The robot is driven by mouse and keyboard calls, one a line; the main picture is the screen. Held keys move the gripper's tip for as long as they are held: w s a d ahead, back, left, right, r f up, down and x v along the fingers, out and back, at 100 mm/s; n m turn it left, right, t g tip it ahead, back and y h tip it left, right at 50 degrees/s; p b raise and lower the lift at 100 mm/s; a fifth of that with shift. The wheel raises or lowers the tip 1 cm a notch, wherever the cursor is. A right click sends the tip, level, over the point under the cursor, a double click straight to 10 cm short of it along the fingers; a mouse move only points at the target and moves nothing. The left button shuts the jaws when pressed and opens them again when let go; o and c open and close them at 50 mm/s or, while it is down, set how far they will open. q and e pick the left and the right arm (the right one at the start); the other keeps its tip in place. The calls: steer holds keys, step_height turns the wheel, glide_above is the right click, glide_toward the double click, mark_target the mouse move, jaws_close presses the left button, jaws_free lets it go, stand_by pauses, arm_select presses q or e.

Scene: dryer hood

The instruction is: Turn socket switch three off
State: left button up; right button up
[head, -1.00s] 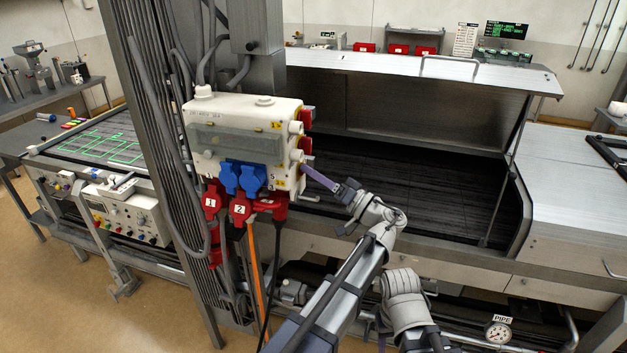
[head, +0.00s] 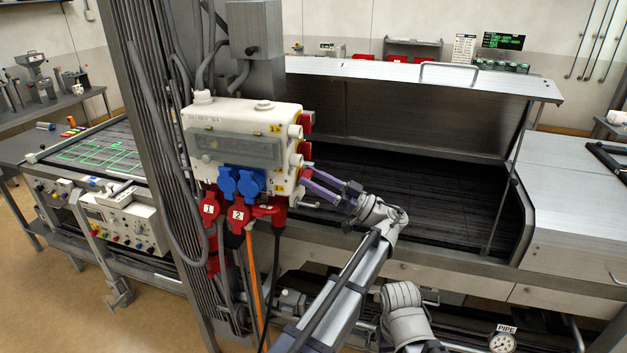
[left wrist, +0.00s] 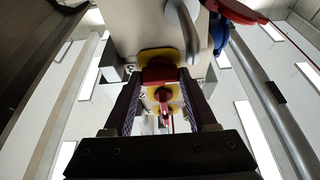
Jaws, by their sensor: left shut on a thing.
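A smaller red knob (left wrist: 163,95) on another yellow plate shows between the fingers. My right gripper is not in view.
Blue sockets (head: 240,183) and red plugs numbered 1 (head: 209,208) and 2 (head: 238,214) are under the box, with hanging cables. The dark dryer bed (head: 420,200) lies behind my arm under a raised hood (head: 420,75). A control panel (head: 123,222) stands left.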

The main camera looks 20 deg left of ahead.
arm_select(q)
steer(key=shift+n, duration=0.3)
steer(key=o, duration=1.1)
steer(key=shift+f, duration=0.1)
